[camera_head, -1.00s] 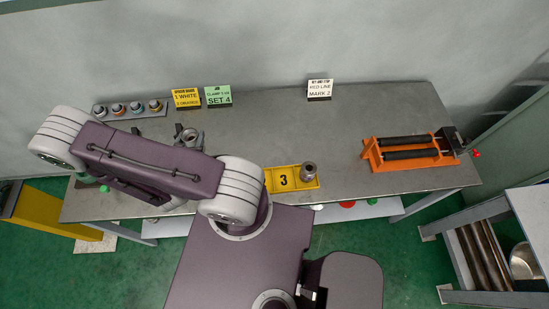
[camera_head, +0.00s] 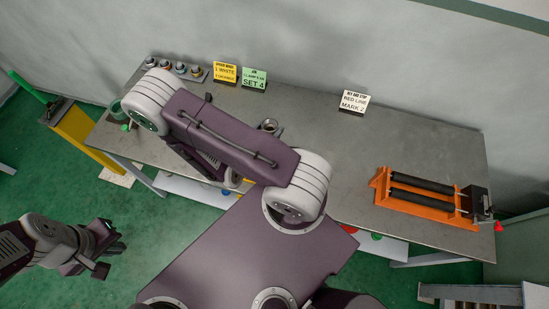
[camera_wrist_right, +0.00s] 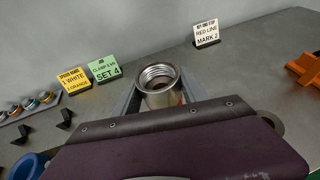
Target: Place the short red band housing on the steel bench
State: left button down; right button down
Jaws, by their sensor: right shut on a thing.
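A short metal housing (camera_wrist_right: 158,90) with an open threaded mouth stands upright between the fingers of my right gripper (camera_wrist_right: 160,104) in the right wrist view. A reddish patch shows low on its side. My right gripper is shut on it. In the head view the housing (camera_head: 269,126) shows just beyond my right arm, over the steel bench (camera_head: 330,150); I cannot tell whether its base touches the bench. The arm hides most of the right gripper there. My left gripper (camera_head: 106,248) is at the lower left, off the bench over the green floor; its jaw opening is unclear.
An orange roller stand (camera_head: 428,198) is at the bench's right. A white card (camera_head: 353,102), a green card (camera_head: 254,79), a yellow card (camera_head: 225,72) and a rack of banded fittings (camera_head: 180,69) line the back. Bench between white card and roller stand is clear.

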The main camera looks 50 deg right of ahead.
jog(key=w+f+b, duration=0.2)
jog(key=w+f, duration=0.1)
jog(key=w+f+b, duration=0.2)
jog(key=w+f, duration=0.2)
jog(key=w+f+b, duration=0.2)
jog(key=w+f, duration=0.1)
jog(key=w, duration=0.1)
jog(key=shift+w+d+f, duration=0.2)
jog(key=shift+d, duration=0.15)
jog(key=shift+w+f, duration=0.1)
jog(key=shift+f, duration=0.25)
jog(key=shift+f+b, duration=0.15)
jog(key=shift+b, duration=0.2)
jog(key=c, duration=0.6)
grip_release()
